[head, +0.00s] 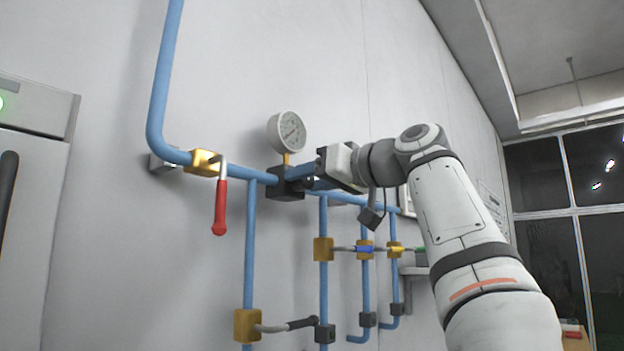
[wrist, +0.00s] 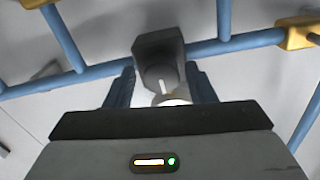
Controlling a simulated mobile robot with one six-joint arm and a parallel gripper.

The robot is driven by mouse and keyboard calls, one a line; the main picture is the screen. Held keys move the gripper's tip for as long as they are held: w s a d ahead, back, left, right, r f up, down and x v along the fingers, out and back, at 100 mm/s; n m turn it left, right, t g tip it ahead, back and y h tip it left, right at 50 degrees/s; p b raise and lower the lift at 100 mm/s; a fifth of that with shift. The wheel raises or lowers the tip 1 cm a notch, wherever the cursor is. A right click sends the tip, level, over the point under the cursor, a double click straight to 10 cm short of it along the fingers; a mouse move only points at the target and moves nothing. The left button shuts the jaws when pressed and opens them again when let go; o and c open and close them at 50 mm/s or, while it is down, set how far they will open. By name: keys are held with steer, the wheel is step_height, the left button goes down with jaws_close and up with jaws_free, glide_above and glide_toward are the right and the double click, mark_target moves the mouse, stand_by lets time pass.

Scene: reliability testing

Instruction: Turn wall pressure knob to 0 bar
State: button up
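The pressure knob sits on a black block (head: 284,184) in the blue wall pipe, below a round white-faced gauge (head: 287,132); the gauge reading is too small to tell. In the wrist view the dark round knob (wrist: 157,73) faces me, with a white mark near its lower edge. My gripper (head: 306,178) is at the block from the right in the head view and partly hides the knob there. In the wrist view its two fingers (wrist: 161,88) are apart, one on each side of the knob, with small gaps visible. The gripper is open.
A brass valve with a red lever (head: 220,205) hangs left of the block. Lower pipes carry brass valves (head: 247,325) with a grey lever, a blue-handled one (head: 364,249) and a yellow one (head: 397,249). A grey cabinet (head: 35,200) stands at far left.

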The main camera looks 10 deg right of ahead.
steer(key=shift+o, duration=0.5)
steer(key=shift+s, duration=0.15)
steer(key=b+v, duration=0.1)
steer(key=v, duration=0.6)
steer(key=shift+s+d, duration=0.25)
